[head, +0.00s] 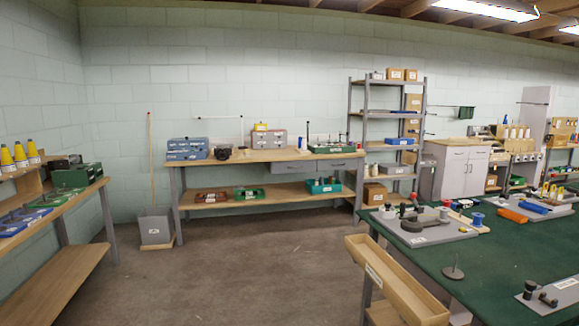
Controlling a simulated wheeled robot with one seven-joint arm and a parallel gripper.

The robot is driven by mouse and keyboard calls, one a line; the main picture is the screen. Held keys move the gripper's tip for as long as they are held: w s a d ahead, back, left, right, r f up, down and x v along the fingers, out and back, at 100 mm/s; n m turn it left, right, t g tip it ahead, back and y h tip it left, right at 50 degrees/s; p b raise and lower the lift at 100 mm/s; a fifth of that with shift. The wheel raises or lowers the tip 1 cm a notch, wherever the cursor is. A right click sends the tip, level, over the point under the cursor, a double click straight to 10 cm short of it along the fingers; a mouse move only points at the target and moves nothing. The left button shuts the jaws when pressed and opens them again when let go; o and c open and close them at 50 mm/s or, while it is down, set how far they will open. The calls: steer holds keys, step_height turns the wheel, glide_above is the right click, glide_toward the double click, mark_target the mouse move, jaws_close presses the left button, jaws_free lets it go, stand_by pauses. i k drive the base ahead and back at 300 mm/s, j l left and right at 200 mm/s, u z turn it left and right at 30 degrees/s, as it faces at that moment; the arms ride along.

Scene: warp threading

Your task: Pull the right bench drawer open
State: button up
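A wooden-topped workbench (240,157) with grey legs stands against the back wall. Under the right part of its top is a grey drawer front (335,165), with more grey drawer front (290,168) to its left. The drawer fronts are small in this view; they look shut, but I cannot tell for certain, and the handles are not clear. My gripper is not in view.
Bare concrete floor (235,255) lies in front of the bench. A green-topped table (480,265) with a wooden tray (395,280) at its edge fills the right. A grey bin (156,227) stands left of the bench; a shelf rack (388,120) stands right.

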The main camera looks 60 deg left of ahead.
mark_target(349, 163)
steer(key=u, duration=1.7)
steer(key=i+j+u, duration=0.35)
steer(key=i, duration=0.3)
steer(key=i+j+u, duration=0.2)
steer(key=i, duration=0.4)
steer(key=i+j+u, duration=0.25)
steer(key=i, duration=2.25)
steer(key=i+l+z, duration=0.15)
steer(key=i+z, duration=0.2)
steer(key=i, duration=0.3)
steer(key=i+z, duration=0.3)
steer(key=i, duration=0.35)
steer(key=i+j+z, duration=0.35)
steer(key=i, duration=0.3)
steer(key=i+l, duration=0.4)
steer(key=i, duration=0.15)
steer(key=i+l+u, duration=0.1)
steer(key=i+l, duration=0.25)
steer(key=i, duration=0.2)
steer(key=i+l, duration=0.4)
steer(key=i, duration=0.15)
steer(key=i+l+u, duration=0.1)
steer(key=l, duration=0.2)
steer(key=i+l, duration=0.2)
steer(key=i+l+u, duration=0.15)
steer(key=l, duration=0.25)
